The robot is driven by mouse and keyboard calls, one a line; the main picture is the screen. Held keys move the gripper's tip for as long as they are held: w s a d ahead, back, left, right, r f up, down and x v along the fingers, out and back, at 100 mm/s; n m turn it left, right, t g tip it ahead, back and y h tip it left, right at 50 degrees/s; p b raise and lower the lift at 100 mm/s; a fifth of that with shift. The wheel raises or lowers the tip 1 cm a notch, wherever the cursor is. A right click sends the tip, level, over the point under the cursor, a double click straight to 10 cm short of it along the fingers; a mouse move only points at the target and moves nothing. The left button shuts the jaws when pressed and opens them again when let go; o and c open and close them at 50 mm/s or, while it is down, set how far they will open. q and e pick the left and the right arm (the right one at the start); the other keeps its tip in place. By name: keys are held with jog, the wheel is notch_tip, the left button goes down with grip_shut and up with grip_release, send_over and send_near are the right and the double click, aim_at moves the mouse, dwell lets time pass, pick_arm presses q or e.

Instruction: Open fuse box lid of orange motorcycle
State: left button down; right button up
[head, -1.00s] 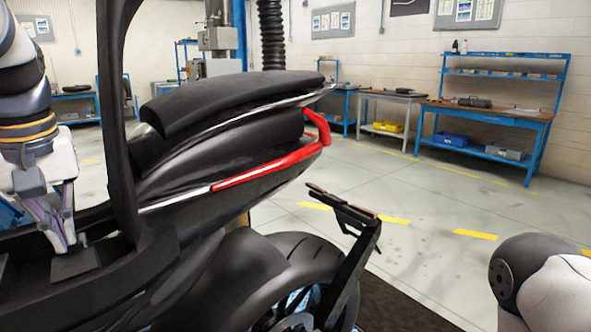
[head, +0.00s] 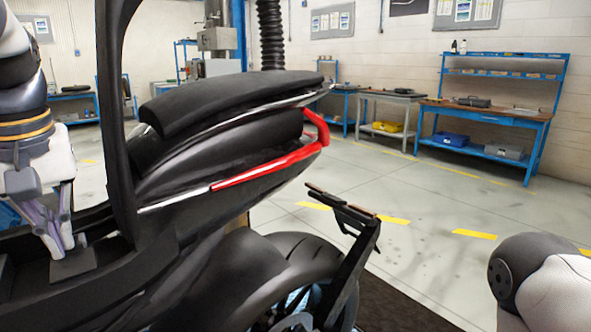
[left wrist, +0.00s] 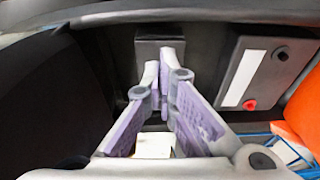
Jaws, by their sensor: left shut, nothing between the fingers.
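The motorcycle (head: 225,150) stands in the left half of the head view, its tail black with a red light strip. An orange panel (left wrist: 303,108) shows at the right edge of the left wrist view. My left gripper (head: 62,250) is shut and empty, pointing down into the frame area. A small dark block (head: 73,264), which looks like the fuse box, is by its fingertips. In the left wrist view the fingertips (left wrist: 158,84) are just in front of the dark grey box (left wrist: 160,43). I cannot tell whether they touch it or how its lid stands. My right gripper is out of view.
A dark battery-like box (left wrist: 265,75) with a white label and red terminal sits right of the fuse box. A black upright bar (head: 117,120) stands close to my left gripper. Workbenches (head: 495,115) line the back wall.

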aim_at(73, 263)
pick_arm(q)
jog(key=r, duration=0.1)
jog(key=w+a+r, duration=0.1)
jog(key=r, duration=0.1)
jog(key=w+a+r, duration=0.1)
jog(key=r, duration=0.1)
jog(key=shift+w, duration=0.15)
dwell(0.4)
jog(key=shift+d, duration=0.1)
